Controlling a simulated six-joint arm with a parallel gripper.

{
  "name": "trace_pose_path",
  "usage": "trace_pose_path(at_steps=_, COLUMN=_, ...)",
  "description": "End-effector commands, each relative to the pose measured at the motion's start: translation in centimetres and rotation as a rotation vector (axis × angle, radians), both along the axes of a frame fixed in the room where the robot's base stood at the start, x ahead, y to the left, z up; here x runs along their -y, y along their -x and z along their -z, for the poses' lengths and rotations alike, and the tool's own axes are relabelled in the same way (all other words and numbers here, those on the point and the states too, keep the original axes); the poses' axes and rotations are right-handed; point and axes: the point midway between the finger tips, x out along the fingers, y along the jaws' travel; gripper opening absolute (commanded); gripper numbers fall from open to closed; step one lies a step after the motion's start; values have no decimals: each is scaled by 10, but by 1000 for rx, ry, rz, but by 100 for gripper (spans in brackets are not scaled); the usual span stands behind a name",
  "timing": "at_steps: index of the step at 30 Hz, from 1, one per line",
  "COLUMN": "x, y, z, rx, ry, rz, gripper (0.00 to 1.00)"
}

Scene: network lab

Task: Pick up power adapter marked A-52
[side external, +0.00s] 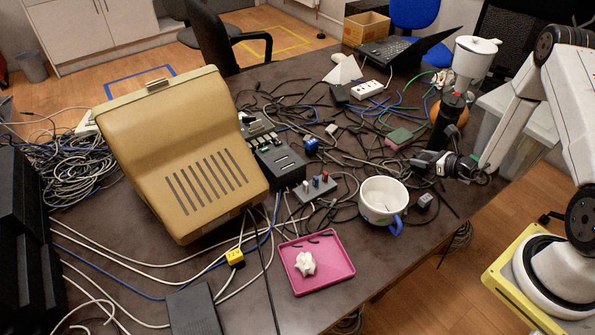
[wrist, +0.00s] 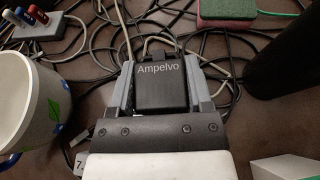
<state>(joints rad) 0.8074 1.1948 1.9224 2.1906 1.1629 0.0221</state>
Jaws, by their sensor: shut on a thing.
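A black block-shaped adapter (wrist: 163,92) with "Ampelvo" in white letters sits between the two grey fingers of my gripper (wrist: 163,78) in the wrist view. The fingers are shut on its sides. No A-52 marking shows on the visible face, so I cannot tell whether it is that adapter. In the side view my gripper (side external: 428,162) is low over the cables right of centre, and the adapter is hard to make out there. Another small dark block (side external: 425,201) with a light label lies nearer the desk's right edge.
A white mug (side external: 382,201) with a blue handle stands close to my gripper, and also at left in the wrist view (wrist: 22,105). Tangled cables (side external: 345,150) lie all around. A green-and-pink sponge (wrist: 225,12) lies beyond my gripper. A pink tray (side external: 335,278) is at the front.

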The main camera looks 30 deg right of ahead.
Motion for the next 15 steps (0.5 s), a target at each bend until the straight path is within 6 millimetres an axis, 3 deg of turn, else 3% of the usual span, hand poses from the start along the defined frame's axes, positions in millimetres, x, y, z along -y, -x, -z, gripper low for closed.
trace_pose_path(at_steps=9, x=-14, y=34, z=-47, rx=3, ry=2, rz=2, gripper=0)
trace_pose_path(at_steps=15, x=-28, y=67, z=-62, rx=1, ry=0, rz=3, gripper=0)
